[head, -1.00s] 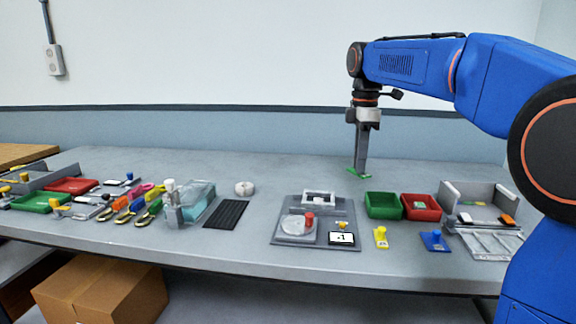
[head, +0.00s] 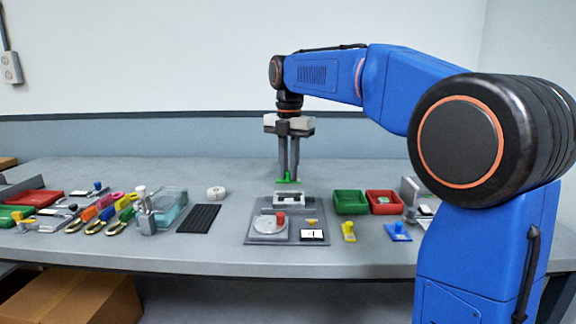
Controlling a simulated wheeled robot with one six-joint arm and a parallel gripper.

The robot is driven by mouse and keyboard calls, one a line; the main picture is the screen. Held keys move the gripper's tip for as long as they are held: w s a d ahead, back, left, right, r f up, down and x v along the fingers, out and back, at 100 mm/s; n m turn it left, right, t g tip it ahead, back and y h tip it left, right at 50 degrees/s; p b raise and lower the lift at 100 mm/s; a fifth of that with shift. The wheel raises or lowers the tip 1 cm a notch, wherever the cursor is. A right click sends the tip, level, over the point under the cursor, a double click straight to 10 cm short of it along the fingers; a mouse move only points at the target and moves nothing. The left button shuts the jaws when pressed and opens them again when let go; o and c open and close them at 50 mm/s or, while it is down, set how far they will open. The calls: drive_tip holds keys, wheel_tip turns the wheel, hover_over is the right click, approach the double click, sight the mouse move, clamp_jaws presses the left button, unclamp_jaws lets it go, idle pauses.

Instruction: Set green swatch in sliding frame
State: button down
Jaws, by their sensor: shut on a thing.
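My gripper (head: 288,174) points down and is shut on the green swatch (head: 289,181), a small flat green piece with an upright tab. In the picture the swatch is just above that frame. I cannot tell its exact height over the bench.
Green (head: 350,209) and red bins (head: 384,208) stand right of the plate, with yellow (head: 348,237) and blue (head: 397,237) tabbed pieces in front. A black ribbed mat (head: 199,218) and white roll (head: 215,193) lie left. Several colourful-handled tools are farther left. The bench behind is clear.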

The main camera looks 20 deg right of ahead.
drive_tip(key=shift+f, duration=2.5)
drive_tip(key=shift+f, duration=0.2)
drive_tip(key=c, duration=1.2)
unclamp_jaws()
drive_tip(key=shift+r, duration=0.1)
drive_tip(key=shift+r, duration=2.95)
drive_tip(key=shift+c, duration=0.5)
